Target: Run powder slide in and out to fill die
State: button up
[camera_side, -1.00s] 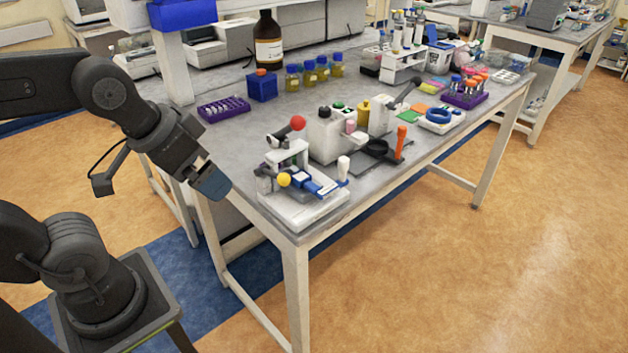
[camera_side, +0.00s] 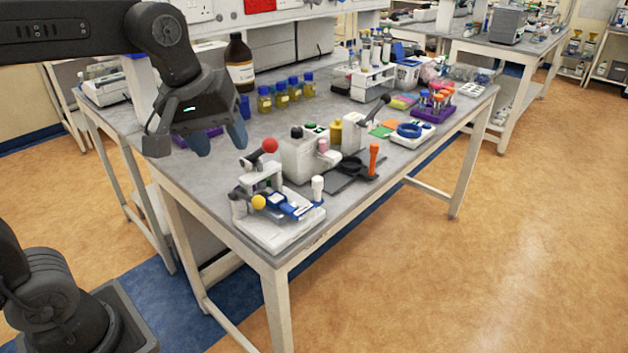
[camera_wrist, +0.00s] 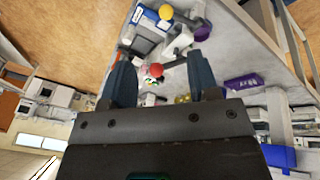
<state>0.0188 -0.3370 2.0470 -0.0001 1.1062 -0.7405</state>
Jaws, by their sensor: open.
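A small tablet press on a white base (camera_side: 262,238) stands at the near corner of the bench. It carries a lever with a red ball (camera_side: 269,145), a yellow ball knob (camera_side: 259,202) and a blue slide-like part (camera_side: 287,206). I cannot tell how far in or out the slide sits, and the die is too small to see. My gripper (camera_side: 219,140) is open and empty, above and left of the press, apart from it. In the wrist view, the red ball (camera_wrist: 156,70) shows between the fingers, and the yellow knob (camera_wrist: 166,12) and blue part (camera_wrist: 147,20) lie beyond the fingertips.
A white unit (camera_side: 300,158), an orange-handled tool (camera_side: 373,160) and a white-capped piece (camera_side: 317,188) stand close right of the press. A brown bottle (camera_side: 239,65) and yellow vials stand behind. The bench front edge is close to the press.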

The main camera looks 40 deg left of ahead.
jog(key=w+n, duration=0.2)
jog(key=w, duration=0.1)
jog(key=w+n+g, duration=0.1)
jog(key=w+n, duration=0.2)
jog(key=w+d+r+n+g, duration=0.1)
jog(key=w+n, duration=0.2)
jog(key=w, duration=0.1)
jog(key=shift+w, duration=0.1)
jog(key=shift+c, duration=0.2)
jog(key=n+g, duration=0.2)
jog(key=n, duration=0.7)
send_over(317, 178)
notch_tip(317, 178, down, 4)
notch_tip(317, 178, down, 13)
jog(key=shift+d+f, duration=0.1)
jog(key=shift+c, duration=0.3)
grip_shut()
